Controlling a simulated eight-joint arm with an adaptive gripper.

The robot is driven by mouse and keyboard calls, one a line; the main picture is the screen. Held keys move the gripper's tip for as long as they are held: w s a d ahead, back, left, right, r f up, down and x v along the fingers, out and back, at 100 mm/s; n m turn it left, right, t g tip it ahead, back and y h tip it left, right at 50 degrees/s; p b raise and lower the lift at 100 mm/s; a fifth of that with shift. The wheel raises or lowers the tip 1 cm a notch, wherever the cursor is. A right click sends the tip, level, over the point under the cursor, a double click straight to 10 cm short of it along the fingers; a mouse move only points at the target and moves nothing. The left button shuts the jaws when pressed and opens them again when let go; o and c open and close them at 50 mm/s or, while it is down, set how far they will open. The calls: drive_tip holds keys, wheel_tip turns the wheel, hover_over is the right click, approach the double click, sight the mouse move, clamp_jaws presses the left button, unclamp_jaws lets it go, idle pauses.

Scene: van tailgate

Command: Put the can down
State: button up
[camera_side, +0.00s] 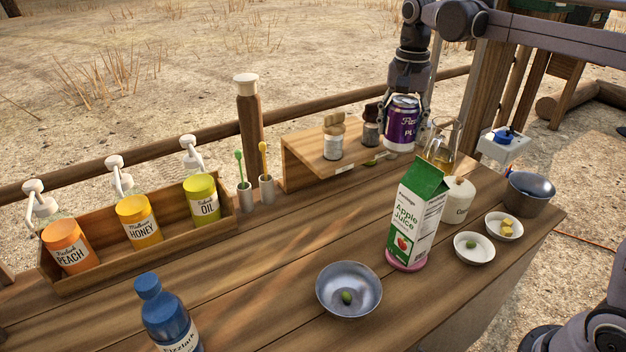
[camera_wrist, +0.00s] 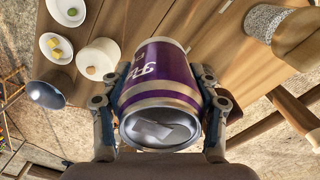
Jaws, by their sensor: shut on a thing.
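The can (camera_side: 402,124) is purple with silver ends and light lettering. My gripper (camera_side: 401,112) is shut on it from above, with fingers on both sides. In the side view the can is upright by the right end of the small wooden shelf (camera_side: 306,163). I cannot tell whether its base touches anything. In the wrist view the can (camera_wrist: 158,88) fills the middle, its silver top facing the camera, between the fingers of my gripper (camera_wrist: 160,95).
A glass jug (camera_side: 441,146), a lidded white pot (camera_side: 458,200) and an apple juice carton (camera_side: 416,215) stand right of the can. Small jars (camera_side: 333,140) stand on the shelf to its left. A metal bowl (camera_side: 348,290) is at the front. Bare planks lie mid-table.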

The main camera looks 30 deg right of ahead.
drive_tip(key=s+d+f+m, duration=0.1)
drive_tip(key=d+m, duration=0.3)
drive_tip(key=d, duration=0.7)
drive_tip(key=s+d+f+m, duration=0.15)
drive_tip(key=d+m, duration=0.25)
drive_tip(key=d, duration=0.7)
drive_tip(key=s+d+f+m, duration=0.3)
drive_tip(key=s+d+m, duration=0.25)
drive_tip(key=d, duration=0.45)
drive_tip(key=s+d+f+m, duration=0.3)
drive_tip(key=s+d+m, duration=0.25)
drive_tip(key=d, duration=0.45)
drive_tip(key=w+a+f, duration=0.1)
drive_tip(key=w+f, duration=0.1)
drive_tip(key=w, duration=0.1)
drive_tip(key=w+a+f, duration=0.1)
drive_tip(key=w+f, duration=0.1)
drive_tip(key=w, duration=0.2)
drive_tip(key=w+a+f, duration=0.1)
drive_tip(key=w+f, duration=0.2)
drive_tip(key=w, duration=0.1)
drive_tip(key=shift+w+a, duration=0.15)
drive_tip(key=shift+a, duration=0.1)
drive_tip(key=shift+f, duration=2.05)
drive_tip(key=shift+f, duration=0.1)
drive_tip(key=o, duration=1.5)
